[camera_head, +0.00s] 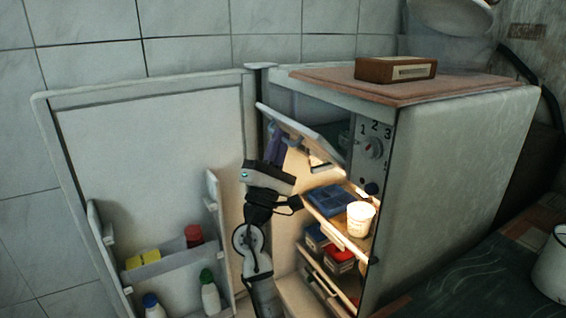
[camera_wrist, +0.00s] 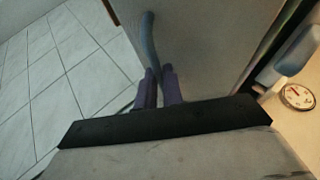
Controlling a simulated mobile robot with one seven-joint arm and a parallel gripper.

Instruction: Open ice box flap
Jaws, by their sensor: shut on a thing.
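The ice box flap (camera_head: 305,135) is at the top of the open fridge. It stands tilted outward, with a dark gap between it and the control panel. In the wrist view, the flap (camera_wrist: 210,45) fills the upper middle, with a curved grey-blue handle (camera_wrist: 150,45) on it. My gripper (camera_head: 277,146) is at the flap's front side. In the wrist view, the purple fingers of my gripper (camera_wrist: 158,86) are shut on the lower end of the handle. My gripper hides part of the flap in the head view.
The fridge door (camera_head: 150,150) stands wide open at left, its shelf holding bottles and boxes. A blue tray (camera_head: 331,200) and a white cup (camera_head: 360,218) sit on the shelf below the flap. A dial panel (camera_head: 372,148) is at right. A brown box (camera_head: 396,69) lies on top.

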